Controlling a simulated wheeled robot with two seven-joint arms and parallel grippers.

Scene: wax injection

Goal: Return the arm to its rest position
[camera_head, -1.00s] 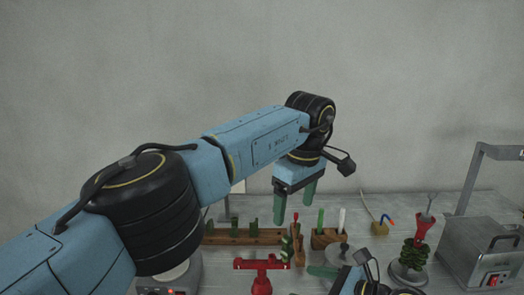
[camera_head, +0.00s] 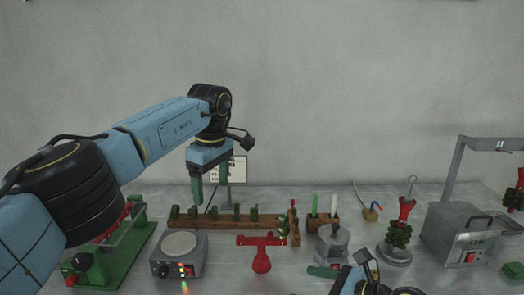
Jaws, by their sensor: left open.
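My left arm comes in from the left, blue with black joints. My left gripper (camera_head: 209,192) points down with green fingers spread apart and nothing between them. In the picture it hangs in front of the wall, over the left part of the wooden rack (camera_head: 225,224). My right gripper (camera_head: 338,275) is only partly in view at the bottom, right of centre. One green finger shows; the rest of its jaw is hidden or cut off, so its opening cannot be told.
Behind the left arm stands a green and red device (camera_head: 125,250). A hot plate (camera_head: 180,252), a red stand (camera_head: 261,252), a silver pot (camera_head: 332,244), a green tree on a red stem (camera_head: 398,235) and a metal machine (camera_head: 470,235) crowd the table (camera_head: 225,278).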

